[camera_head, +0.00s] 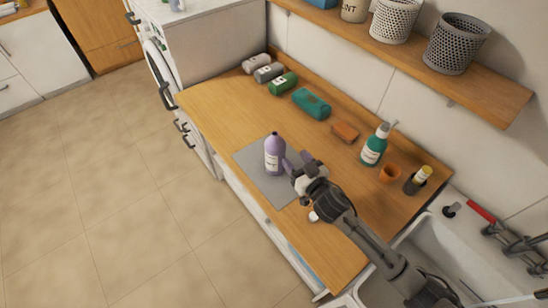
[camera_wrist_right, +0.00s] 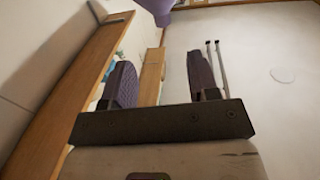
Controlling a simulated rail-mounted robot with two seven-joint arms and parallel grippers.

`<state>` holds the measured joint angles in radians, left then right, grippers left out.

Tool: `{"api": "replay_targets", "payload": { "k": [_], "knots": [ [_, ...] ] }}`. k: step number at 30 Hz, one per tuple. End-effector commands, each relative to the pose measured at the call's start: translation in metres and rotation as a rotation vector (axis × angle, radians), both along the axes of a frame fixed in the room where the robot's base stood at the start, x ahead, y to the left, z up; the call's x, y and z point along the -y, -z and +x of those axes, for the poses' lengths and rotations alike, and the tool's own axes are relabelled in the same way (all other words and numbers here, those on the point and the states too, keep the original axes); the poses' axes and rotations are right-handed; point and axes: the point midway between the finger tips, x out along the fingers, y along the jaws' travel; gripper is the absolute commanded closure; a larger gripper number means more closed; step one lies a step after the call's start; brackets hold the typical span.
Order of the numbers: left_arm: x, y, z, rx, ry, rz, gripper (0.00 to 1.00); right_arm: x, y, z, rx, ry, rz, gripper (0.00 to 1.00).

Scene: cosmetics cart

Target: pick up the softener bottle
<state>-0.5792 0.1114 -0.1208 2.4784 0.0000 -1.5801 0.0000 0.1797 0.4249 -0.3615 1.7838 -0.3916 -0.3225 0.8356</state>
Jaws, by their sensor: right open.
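The softener bottle, taken to be the purple one with a white label (camera_head: 274,158), stands upright on a grey mat (camera_head: 250,158) on the wooden counter. My right gripper (camera_head: 297,162) is just to the right of the bottle, its two purple-padded fingers apart and nothing between them. In the right wrist view my gripper (camera_wrist_right: 162,75) is open, and a purple shape (camera_wrist_right: 158,7), likely part of the bottle, shows at the top edge beyond the fingers. My left gripper is not in view.
Several rolled towels (camera_head: 268,73), a teal pack (camera_head: 312,103), an orange-brown block (camera_head: 344,132), a green pump bottle (camera_head: 375,146) and an orange cup (camera_head: 389,174) line the counter's back. A sink (camera_head: 440,240) is at right. The counter's left end (camera_head: 215,105) is clear.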

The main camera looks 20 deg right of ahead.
Motion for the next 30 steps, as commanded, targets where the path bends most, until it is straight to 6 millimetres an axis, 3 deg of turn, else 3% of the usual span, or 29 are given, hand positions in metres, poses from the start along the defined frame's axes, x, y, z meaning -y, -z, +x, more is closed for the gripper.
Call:
{"api": "replay_targets", "payload": {
  "k": [9, 20, 30],
  "knots": [
    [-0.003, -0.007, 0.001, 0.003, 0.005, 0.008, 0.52, -0.010, -0.002, 0.052, 0.001, 0.000, 0.000, 0.46],
    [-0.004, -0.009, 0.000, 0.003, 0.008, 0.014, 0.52, -0.015, -0.001, 0.071, 0.000, 0.000, 0.001, 0.46],
    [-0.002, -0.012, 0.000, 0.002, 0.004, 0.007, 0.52, -0.025, 0.001, 0.108, 0.000, 0.001, 0.000, 0.46]
  ]
}}
